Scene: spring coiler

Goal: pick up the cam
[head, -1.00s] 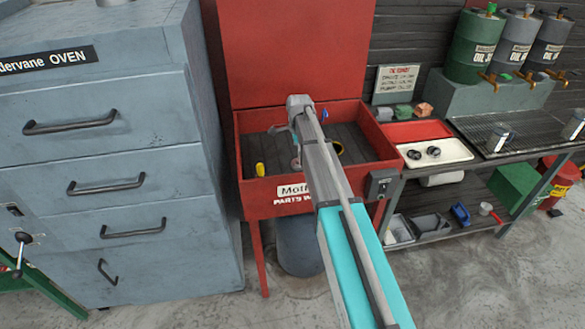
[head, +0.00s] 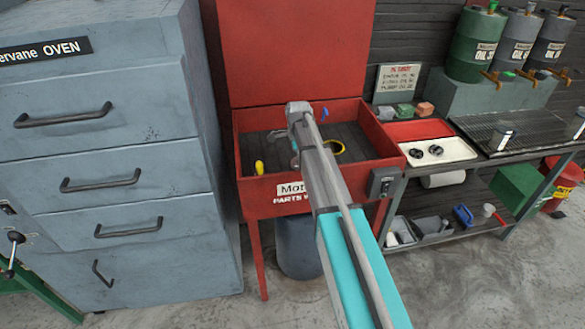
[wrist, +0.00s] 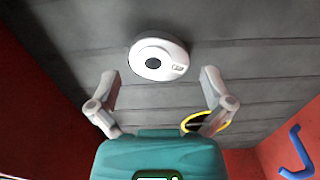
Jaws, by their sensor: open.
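The likely cam, a pale oval disc with a dark hole (wrist: 158,58), lies on the grey slatted floor of the red parts washer. In the wrist view it sits just beyond my gripper (wrist: 161,84), roughly centred between the two spread fingertips. The fingers are open with nothing between them. I cannot tell the height of the fingertips above the floor. In the head view my arm reaches into the washer and hides the disc and most of the gripper.
The red parts washer (head: 262,190) has raised walls around its basin. A yellow ring (wrist: 222,123) lies near the right finger, and a blue hook-shaped thing (wrist: 297,153) is at the right wall. A yellow-handled item (head: 259,168) is at the front left. The grey oven (head: 110,150) stands left.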

